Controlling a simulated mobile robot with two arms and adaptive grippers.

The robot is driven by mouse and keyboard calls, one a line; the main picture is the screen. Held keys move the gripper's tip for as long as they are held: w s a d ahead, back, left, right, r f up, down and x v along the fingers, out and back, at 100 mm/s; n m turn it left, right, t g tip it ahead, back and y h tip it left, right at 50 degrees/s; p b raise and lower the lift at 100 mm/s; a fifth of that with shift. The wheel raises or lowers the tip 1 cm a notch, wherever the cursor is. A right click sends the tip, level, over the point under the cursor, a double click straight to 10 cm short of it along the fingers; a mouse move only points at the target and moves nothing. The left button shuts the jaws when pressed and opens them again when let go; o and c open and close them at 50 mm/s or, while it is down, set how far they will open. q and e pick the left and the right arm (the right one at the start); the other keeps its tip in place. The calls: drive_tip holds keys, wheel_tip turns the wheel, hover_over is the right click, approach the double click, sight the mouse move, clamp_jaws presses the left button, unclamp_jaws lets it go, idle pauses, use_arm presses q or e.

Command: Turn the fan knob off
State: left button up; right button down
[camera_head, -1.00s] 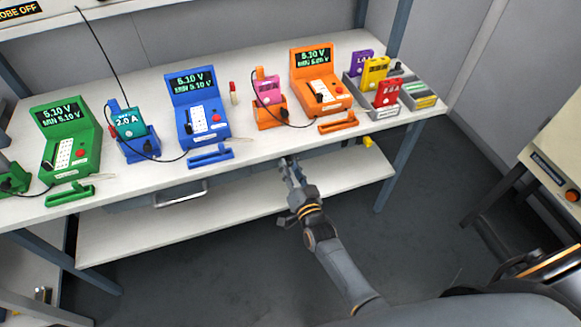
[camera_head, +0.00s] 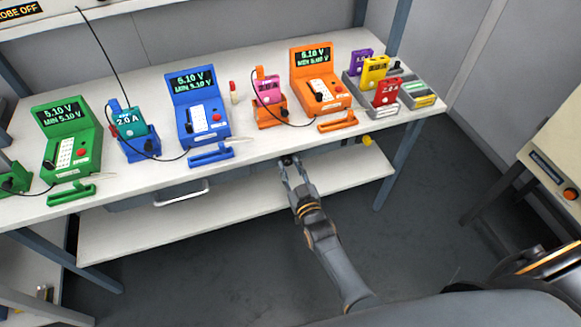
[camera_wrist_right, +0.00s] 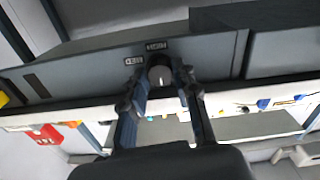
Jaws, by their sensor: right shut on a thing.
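The fan knob (camera_wrist_right: 160,76) is a small dark round knob with a pale mark, on the grey front under the bench edge. It also shows as a dark spot in the head view (camera_head: 289,159). My right gripper (camera_head: 291,164) reaches up to it from below. In the right wrist view the two fingers of this gripper (camera_wrist_right: 161,82) stand on either side of the knob and are shut on it. Small dark labels (camera_wrist_right: 156,45) sit beside the knob, too small to read surely. My left gripper is not in view.
The bench (camera_head: 240,140) above carries green, blue and orange testers (camera_head: 320,85) and a grey tray (camera_head: 419,103) with coloured cells. A yellow knob (camera_head: 367,140) sits under the edge to the right. A drawer handle (camera_head: 181,194) is to the left, a lower shelf (camera_head: 240,217) below.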

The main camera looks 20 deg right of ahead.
drive_tip(key=shift+f, duration=0.1)
idle(0.4)
drive_tip(key=c, duration=1)
unclamp_jaws()
drive_tip(key=s, duration=1.2)
drive_tip(key=shift+d, duration=0.2)
